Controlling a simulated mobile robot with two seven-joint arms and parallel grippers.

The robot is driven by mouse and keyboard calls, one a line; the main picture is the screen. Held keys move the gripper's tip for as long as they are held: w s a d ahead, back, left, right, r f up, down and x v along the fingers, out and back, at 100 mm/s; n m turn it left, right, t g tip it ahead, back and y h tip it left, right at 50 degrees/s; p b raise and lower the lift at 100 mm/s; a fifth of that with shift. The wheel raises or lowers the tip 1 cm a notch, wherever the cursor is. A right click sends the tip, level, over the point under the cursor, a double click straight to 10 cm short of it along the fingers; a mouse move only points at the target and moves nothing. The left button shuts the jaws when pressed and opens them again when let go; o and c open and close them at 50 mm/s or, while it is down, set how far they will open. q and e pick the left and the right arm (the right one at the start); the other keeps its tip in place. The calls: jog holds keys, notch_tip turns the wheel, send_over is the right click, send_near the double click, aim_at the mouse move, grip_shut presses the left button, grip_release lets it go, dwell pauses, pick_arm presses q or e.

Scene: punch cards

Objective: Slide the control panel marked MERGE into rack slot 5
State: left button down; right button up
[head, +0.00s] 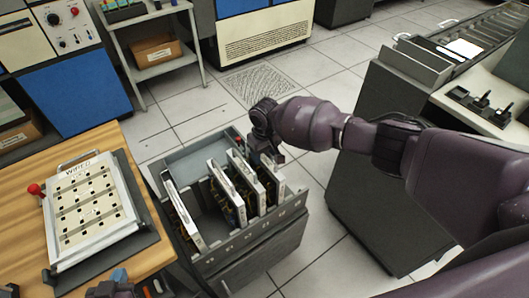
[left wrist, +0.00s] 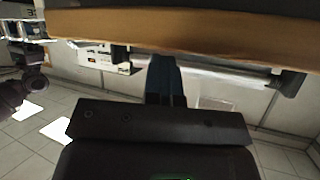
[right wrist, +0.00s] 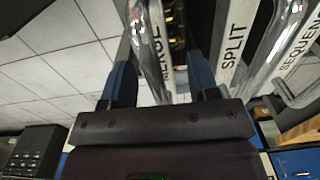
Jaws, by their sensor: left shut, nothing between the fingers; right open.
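The rack (head: 255,222) is an open grey box holding several upright white-edged panels. In the right wrist view the MERGE panel (right wrist: 156,62) stands upright with its metal handle between my right gripper's blue fingers (right wrist: 160,88). The fingers are open, one on each side; I cannot tell whether they touch it. In the head view my right gripper (head: 268,152) is over the rack's right end, at the rightmost panel (head: 272,180). Slot marks on the rack's front rim are too small to read. My left gripper (left wrist: 166,82) is shut and empty, near the wooden table's edge.
The SPLIT panel (right wrist: 233,45) and SEQUENCE panel (right wrist: 300,40) stand beside MERGE. A wider gap lies between the leftmost panel (head: 184,215) and the others. The wooden table (head: 20,190) with a WIRED board (head: 90,212) is at left; a dark console (head: 375,215) is at right.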

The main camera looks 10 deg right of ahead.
pick_arm(q)
jog(key=shift+f, duration=0.35)
pick_arm(e)
jog(key=shift+s+d+f, duration=0.1)
jog(key=shift+s+f, duration=0.05)
jog(key=shift+f, duration=0.15)
pick_arm(q)
jog(key=shift+r+p, duration=0.35)
jog(key=shift+p, duration=0.45)
pick_arm(e)
jog(key=shift+r, duration=1.1)
pick_arm(q)
jog(key=p, duration=0.2)
jog(key=shift+w+a+r+g+p, duration=0.1)
jog(key=shift+r+g+p, duration=0.3)
pick_arm(e)
jog(key=r, duration=0.3)
jog(key=shift+w, duration=0.25)
pick_arm(q)
jog(key=r+p, duration=0.3)
jog(key=shift+s+a+r, duration=0.25)
jog(key=shift+a+r, duration=0.1)
jog(key=shift+a, duration=0.05)
pick_arm(e)
notch_tip(320, 180, up, 3)
jog(key=shift+s+r, duration=0.1)
jog(key=shift+r, duration=0.05)
pick_arm(q)
jog(key=shift+s+p, duration=0.15)
jog(key=shift+p, duration=0.15)
